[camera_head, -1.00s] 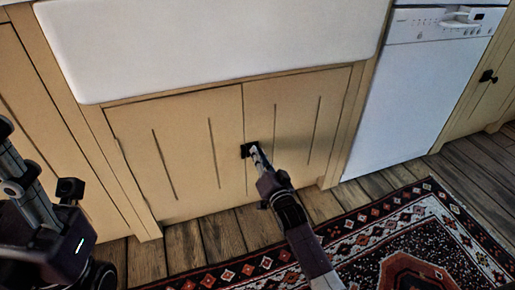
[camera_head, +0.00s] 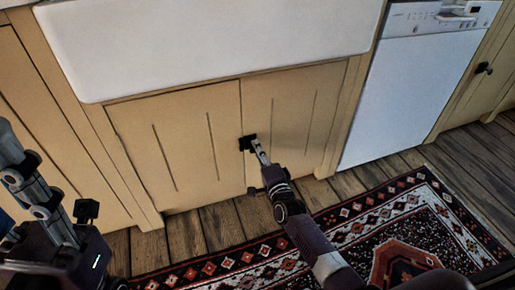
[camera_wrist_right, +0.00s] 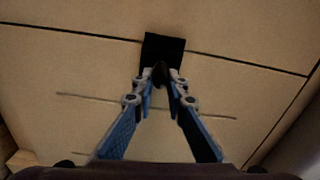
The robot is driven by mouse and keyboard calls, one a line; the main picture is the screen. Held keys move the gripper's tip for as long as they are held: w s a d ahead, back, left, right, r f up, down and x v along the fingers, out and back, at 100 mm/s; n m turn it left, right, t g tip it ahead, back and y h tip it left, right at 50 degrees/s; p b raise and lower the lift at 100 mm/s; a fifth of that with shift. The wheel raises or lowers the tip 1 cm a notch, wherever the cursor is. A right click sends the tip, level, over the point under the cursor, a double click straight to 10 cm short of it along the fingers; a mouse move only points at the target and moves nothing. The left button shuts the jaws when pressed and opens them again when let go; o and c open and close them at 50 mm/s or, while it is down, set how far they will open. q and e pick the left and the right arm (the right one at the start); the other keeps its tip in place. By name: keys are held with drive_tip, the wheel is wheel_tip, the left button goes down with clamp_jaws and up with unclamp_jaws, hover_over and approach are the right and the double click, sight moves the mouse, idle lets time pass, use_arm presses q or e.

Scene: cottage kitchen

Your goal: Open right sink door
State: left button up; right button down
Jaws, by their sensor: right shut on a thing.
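The right sink door (camera_head: 292,115) is a cream panel with vertical grooves, under the white sink. It looks flush with the left sink door (camera_head: 175,150). A small black latch with a knob (camera_head: 247,143) sits at the seam between the doors. My right gripper (camera_head: 256,148) reaches it from the lower right and is shut on the knob. In the right wrist view, both fingertips close around the dark knob (camera_wrist_right: 160,74) in front of the black plate (camera_wrist_right: 165,48). Part of my left arm shows at the left edge; its finger state is unclear.
The white sink (camera_head: 210,45) overhangs the doors. A white dishwasher (camera_head: 410,90) stands to the right.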

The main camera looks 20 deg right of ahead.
drive_tip(key=shift+m, duration=0.4)
drive_tip(key=shift+d, duration=0.1)
drive_tip(key=s+d+n+y+p, duration=0.1)
drive_tip(key=s+d+p, duration=0.3)
drive_tip(key=s, duration=0.9)
drive_tip(key=shift+s+d+y, duration=0.35)
drive_tip(key=shift+d+y, duration=0.15)
drive_tip(key=shift+d, duration=0.4)
drive_tip(key=c, duration=1.9)
unclamp_jaws()
drive_tip(key=shift+a, duration=0.1)
drive_tip(key=shift+s+f, duration=0.1)
